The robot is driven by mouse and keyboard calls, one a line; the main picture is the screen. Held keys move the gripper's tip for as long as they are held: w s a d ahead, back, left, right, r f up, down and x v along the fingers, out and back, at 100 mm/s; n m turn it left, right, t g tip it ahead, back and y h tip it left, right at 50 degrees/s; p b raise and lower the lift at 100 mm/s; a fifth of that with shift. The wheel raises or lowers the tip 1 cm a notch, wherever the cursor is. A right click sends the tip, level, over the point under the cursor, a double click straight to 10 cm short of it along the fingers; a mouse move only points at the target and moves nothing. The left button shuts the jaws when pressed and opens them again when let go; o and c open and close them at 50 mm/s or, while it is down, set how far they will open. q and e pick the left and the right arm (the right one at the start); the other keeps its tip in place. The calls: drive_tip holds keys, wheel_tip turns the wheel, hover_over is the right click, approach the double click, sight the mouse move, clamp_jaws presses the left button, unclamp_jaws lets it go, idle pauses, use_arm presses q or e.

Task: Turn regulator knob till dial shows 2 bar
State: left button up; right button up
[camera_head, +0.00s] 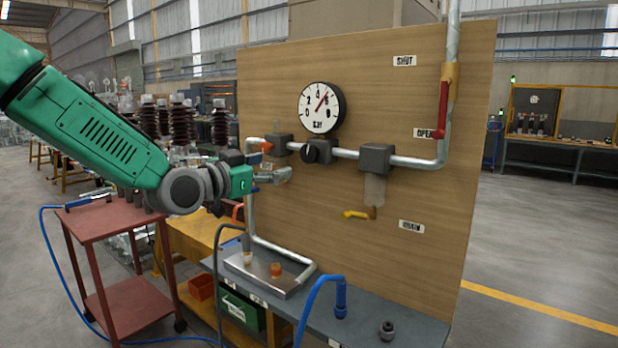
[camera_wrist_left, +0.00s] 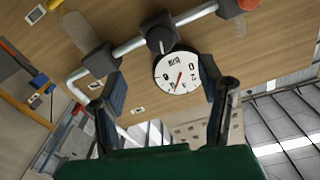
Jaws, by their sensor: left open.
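The round white dial (camera_head: 322,108) with a black rim is mounted on the wooden panel. Its red needle points up and to the right, just past the 4. The black regulator knob (camera_head: 318,151) sits on the pipe just below it. In the left wrist view, turned over, the knob (camera_wrist_left: 161,40) lies above the dial (camera_wrist_left: 178,73). My left gripper (camera_head: 283,174) is open and empty, left of and a little below the knob, apart from it. In the left wrist view its fingers (camera_wrist_left: 166,88) frame the dial. My right gripper is not in view.
A red lever (camera_head: 443,110) by the OPEN label is on the right pipe, and a yellow handle (camera_head: 357,214) is lower on the panel. Grey blocks (camera_head: 375,158) sit along the pipe. A metal tray (camera_head: 262,272) and blue hose (camera_head: 318,290) are on the bench below.

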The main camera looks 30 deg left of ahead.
sight(306, 156)
use_arm(q)
drive_tip(key=w, duration=0.4)
drive_tip(key=w+p, duration=0.1)
drive_tip(key=w, duration=0.4)
drive_tip(key=w+d, duration=0.1)
drive_tip(key=w, duration=0.3)
drive_tip(key=shift+w, duration=0.35)
drive_tip(key=shift+r, duration=0.1)
drive_tip(key=shift+c, duration=0.4)
drive_tip(key=c, duration=1.1)
